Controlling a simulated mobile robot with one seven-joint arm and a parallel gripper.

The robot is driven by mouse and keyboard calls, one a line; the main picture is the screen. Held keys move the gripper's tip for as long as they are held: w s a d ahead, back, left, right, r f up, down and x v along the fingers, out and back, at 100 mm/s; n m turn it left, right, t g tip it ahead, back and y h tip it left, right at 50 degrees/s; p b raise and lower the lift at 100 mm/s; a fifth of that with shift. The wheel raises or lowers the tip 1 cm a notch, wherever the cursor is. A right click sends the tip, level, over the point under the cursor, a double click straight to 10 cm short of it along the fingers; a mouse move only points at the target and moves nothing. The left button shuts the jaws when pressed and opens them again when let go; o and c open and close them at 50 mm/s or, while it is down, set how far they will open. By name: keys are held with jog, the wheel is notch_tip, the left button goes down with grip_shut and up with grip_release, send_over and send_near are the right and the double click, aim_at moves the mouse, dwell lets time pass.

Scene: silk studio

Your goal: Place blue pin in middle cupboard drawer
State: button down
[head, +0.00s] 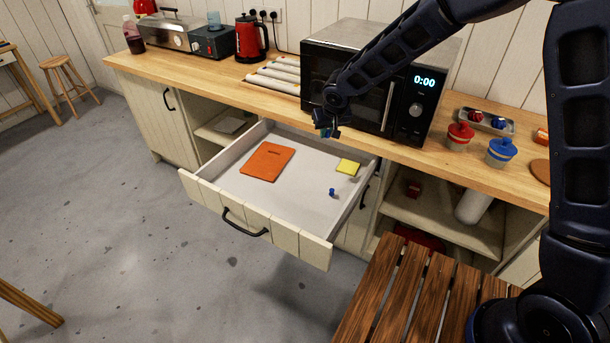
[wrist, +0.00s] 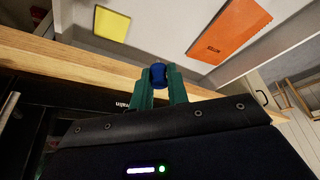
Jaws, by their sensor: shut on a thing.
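My gripper (head: 328,132) is in front of the microwave, above the back of the open drawer. In the wrist view its green fingers (wrist: 158,88) are shut on a blue pin (wrist: 158,73). The held pin is hard to make out in the head view. The drawer (head: 297,207) is pulled out under the counter. Inside it lie an orange notebook (head: 267,161), a yellow note pad (head: 348,167) and a small blue pin-like piece (head: 332,192) near the right side. The notebook (wrist: 229,30) and pad (wrist: 111,24) also show in the wrist view.
The microwave (head: 350,85) stands on the wooden counter (head: 210,75) close behind my gripper. Rolls lie left of it; red and blue jars stand to its right. A slatted wooden surface (head: 400,300) is at the front right. Much of the drawer floor is bare.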

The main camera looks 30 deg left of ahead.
aim_at(323, 178)
notch_tip(323, 178, down, 19)
dwell(0.6)
jog(key=shift+f, duration=0.1)
jog(key=c, duration=1.4)
grip_release()
jog(key=shift+o, duration=0.2)
jog(key=v, duration=1.2)
jog(key=shift+w+r, duration=0.1)
jog(key=shift+r, duration=0.1)
